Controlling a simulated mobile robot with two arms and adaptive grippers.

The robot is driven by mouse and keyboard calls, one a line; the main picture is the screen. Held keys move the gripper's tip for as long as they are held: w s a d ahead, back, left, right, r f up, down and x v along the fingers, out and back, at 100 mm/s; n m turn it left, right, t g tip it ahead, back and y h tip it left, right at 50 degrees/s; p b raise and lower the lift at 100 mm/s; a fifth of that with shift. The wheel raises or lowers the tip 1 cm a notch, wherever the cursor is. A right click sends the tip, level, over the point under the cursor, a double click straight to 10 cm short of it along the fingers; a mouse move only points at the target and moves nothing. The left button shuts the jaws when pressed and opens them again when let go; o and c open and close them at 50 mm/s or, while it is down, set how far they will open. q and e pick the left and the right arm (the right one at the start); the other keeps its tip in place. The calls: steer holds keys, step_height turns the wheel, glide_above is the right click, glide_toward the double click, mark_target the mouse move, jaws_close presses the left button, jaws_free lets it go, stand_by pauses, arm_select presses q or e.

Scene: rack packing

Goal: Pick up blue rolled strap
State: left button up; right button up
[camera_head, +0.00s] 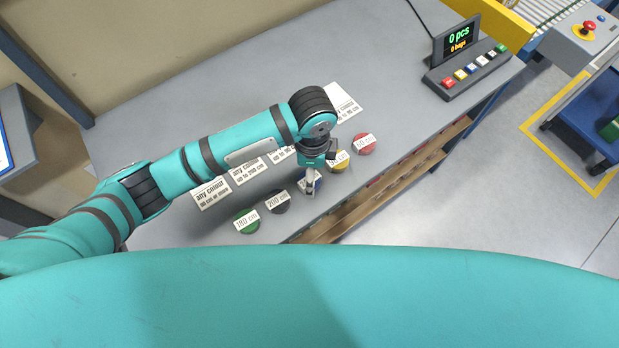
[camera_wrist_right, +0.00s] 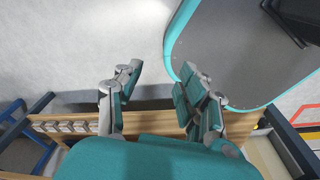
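The blue rolled strap (camera_head: 317,182) lies in the row of rolled straps on the grey table in the head view, mostly hidden beneath my left gripper. My left gripper (camera_head: 310,188) points down right over it; its fingers are too small and covered to tell whether they are open or touching the strap. My right gripper (camera_wrist_right: 155,88) shows in the right wrist view, with its fingers apart and nothing between them, away from the straps.
Green (camera_head: 247,222), black (camera_head: 279,202), yellow (camera_head: 339,162) and red (camera_head: 364,144) labelled straps flank the blue one closely. White label cards (camera_head: 211,192) lie behind the row. A counter display with buttons (camera_head: 466,72) stands at the table's right end.

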mark_target(302, 177)
arm_select(q)
steer(key=shift+w+a+f, duration=0.1)
steer(key=shift+f, duration=0.35)
steer(key=f, duration=0.2)
steer(key=f+p, duration=0.1)
steer(key=shift+w+a+f, duration=0.2)
steer(key=shift+w+f, duration=0.1)
steer(key=shift+w, duration=0.05)
steer(key=shift+f, duration=0.35)
arm_select(e)
steer(key=shift+s+r, duration=0.55)
steer(key=shift+s, duration=0.3)
arm_select(q)
steer(key=shift+c, duration=0.2)
steer(key=c, duration=1.2)
arm_select(e)
steer(key=shift+w, duration=0.25)
arm_select(q)
steer(key=shift+c, duration=0.2)
